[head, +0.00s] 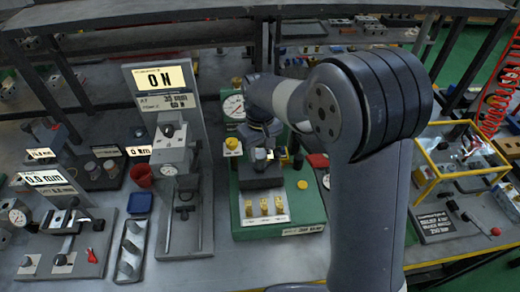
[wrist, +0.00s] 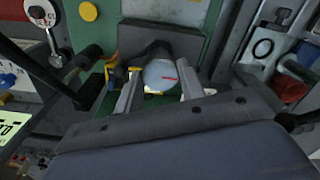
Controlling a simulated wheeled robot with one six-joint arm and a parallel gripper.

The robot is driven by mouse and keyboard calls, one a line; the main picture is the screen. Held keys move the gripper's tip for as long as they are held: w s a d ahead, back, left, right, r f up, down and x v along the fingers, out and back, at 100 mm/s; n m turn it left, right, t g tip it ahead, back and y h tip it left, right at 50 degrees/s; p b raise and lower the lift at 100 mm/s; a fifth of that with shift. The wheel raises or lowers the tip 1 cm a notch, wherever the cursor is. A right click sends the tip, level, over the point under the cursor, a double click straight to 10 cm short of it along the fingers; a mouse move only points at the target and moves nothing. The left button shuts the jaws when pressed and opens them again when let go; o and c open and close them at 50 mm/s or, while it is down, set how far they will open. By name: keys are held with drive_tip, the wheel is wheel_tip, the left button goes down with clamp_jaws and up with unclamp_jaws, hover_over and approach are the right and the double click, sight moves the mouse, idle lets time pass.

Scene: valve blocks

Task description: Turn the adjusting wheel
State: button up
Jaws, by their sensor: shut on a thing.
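The adjusting wheel (wrist: 160,74) looks like a round pale grey knob with a short red mark on its face. In the wrist view it sits between my two fingers, one at each side, and my gripper (wrist: 158,88) is shut on it. The wheel is on the dark block of the green station (head: 306,208). In the head view my arm reaches over this station, and my gripper (head: 262,156) is small and dark there. The wheel cannot be made out clearly in that view.
A tall grey stand with an "0 N" display (head: 165,78) is on the left. A yellow-framed box (head: 460,150) is on the right.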

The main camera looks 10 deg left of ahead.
sight(260, 153)
drive_tip(key=shift+m, duration=0.4)
drive_tip(key=m, duration=0.6)
idle(0.5)
drive_tip(key=o, duration=1)
wheel_tip(260, 153, up, 11)
drive_tip(key=b, duration=0.1)
drive_tip(key=shift+b, duration=0.3)
drive_tip(key=shift+f, duration=0.15)
wheel_tip(260, 153, down, 11)
drive_tip(key=shift+r+p, duration=0.15)
drive_tip(key=shift+p, duration=0.4)
